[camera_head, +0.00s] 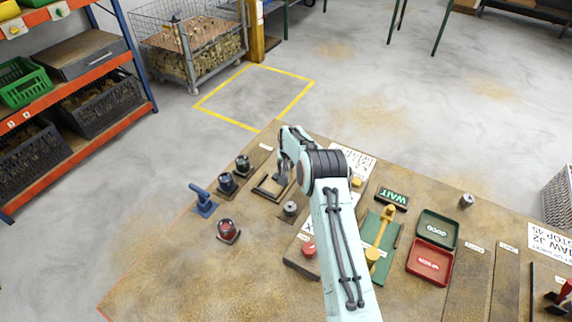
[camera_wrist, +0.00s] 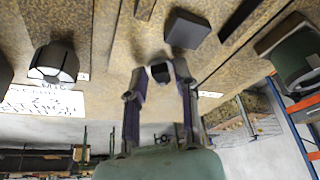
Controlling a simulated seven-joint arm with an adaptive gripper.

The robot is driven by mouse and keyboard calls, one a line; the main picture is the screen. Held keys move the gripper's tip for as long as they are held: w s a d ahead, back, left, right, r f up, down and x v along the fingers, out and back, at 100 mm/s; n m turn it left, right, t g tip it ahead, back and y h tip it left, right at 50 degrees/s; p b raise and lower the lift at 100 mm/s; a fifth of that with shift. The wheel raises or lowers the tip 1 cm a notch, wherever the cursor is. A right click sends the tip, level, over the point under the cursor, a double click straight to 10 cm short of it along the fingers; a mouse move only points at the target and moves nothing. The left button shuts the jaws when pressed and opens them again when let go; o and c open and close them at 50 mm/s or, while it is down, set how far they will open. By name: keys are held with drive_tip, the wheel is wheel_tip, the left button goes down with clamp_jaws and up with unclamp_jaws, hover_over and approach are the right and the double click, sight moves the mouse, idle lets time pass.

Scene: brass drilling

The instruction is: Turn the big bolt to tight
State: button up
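No part is clearly marked as the big bolt, so I cannot tell which it is. My gripper (camera_head: 282,178) hangs over the left half of the work table, beside a dark rectangular frame (camera_head: 262,192). In the wrist view my gripper (camera_wrist: 160,76) has its two fingers apart. A small dark piece (camera_wrist: 160,72) shows between the fingertips, with gaps at both sides; contact is unclear. A grey round part (camera_head: 290,208) stands just in front of my gripper. The wrist view shows a dark block (camera_wrist: 187,30) beyond the fingers and a dark cylinder with a pale face (camera_wrist: 55,64).
Dark knobs (camera_head: 242,164) (camera_head: 226,183), a blue lever (camera_head: 203,200) and a red button (camera_head: 228,230) stand left. A yellow-handled fixture (camera_head: 382,235), a WAIT sign (camera_head: 394,197), a green tray (camera_head: 437,228) and a red tray (camera_head: 429,262) are right. The table's front left is clear.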

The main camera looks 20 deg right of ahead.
drive_tip(key=v, duration=1.2)
drive_tip(key=shift+a, duration=0.15)
